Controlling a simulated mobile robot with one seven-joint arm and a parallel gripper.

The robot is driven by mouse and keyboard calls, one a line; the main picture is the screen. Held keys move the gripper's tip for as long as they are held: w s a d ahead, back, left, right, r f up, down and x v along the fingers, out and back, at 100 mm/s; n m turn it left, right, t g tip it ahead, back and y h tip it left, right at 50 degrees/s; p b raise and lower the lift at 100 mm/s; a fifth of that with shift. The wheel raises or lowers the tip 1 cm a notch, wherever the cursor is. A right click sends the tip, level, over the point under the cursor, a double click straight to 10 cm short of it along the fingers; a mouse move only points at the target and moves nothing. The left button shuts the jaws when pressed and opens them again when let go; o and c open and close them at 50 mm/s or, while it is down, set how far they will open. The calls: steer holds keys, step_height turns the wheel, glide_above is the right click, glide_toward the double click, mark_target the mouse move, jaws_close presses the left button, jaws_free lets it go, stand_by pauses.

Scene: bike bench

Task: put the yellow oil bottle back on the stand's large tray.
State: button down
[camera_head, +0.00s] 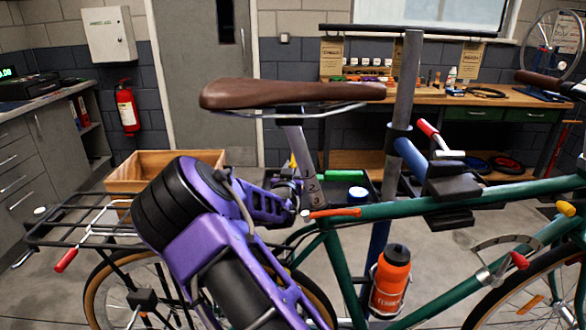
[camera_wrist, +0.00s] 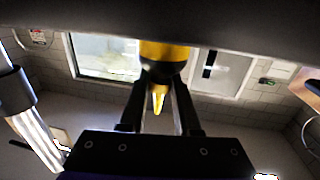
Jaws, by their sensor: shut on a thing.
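The yellow oil bottle (camera_wrist: 163,52) is between the two fingers of my gripper (camera_wrist: 160,90) in the wrist view. It has a dark band and a yellow tip, and my gripper is shut on it. My gripper's fingers are mostly hidden there behind the post. The stand's large tray (camera_head: 371,181) is dark and sits behind the bike, right of the seat post.
The brown saddle (camera_head: 290,93) is above my gripper, and the green bike frame (camera_head: 440,203) crosses in front of the tray. The stand's grey post (camera_head: 405,90) rises right of the tray. A wooden box (camera_head: 150,168) is at left. An orange bottle (camera_head: 391,278) is on the frame.

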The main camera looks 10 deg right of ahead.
steer(key=c, duration=0.6)
jaws_free()
steer(key=shift+f, duration=0.1)
steer(key=shift+s+a, duration=0.1)
steer(key=shift+v, duration=3.6)
